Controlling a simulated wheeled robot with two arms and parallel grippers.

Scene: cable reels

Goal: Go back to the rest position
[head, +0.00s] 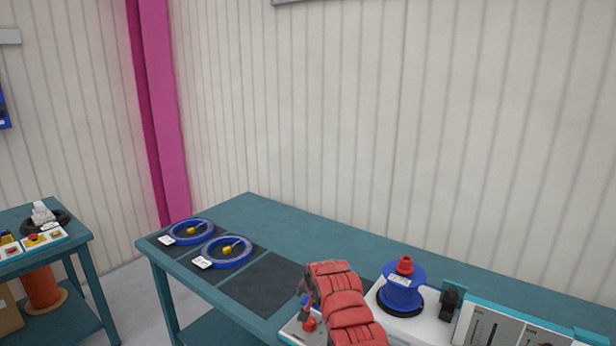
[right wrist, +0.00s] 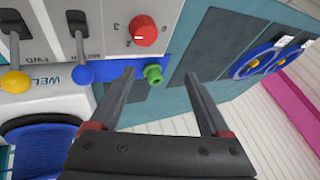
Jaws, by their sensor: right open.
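My right gripper (right wrist: 159,75) is open in the right wrist view, its two fingers apart with nothing held. A green knob (right wrist: 153,75) on a blue strip shows between the fingertips; I cannot tell how close it is. In the head view my red right arm reaches over the near edge of the bench (head: 330,232), and its fingers are mostly hidden. My left gripper is not in view.
Two blue cable rings (head: 192,231) (head: 228,251) lie on dark mats on the bench. A blue spool with a red cap (head: 403,287) stands right of my arm. A panel with a red dial (right wrist: 143,30) and levers is close by. A second table (head: 75,243) stands left.

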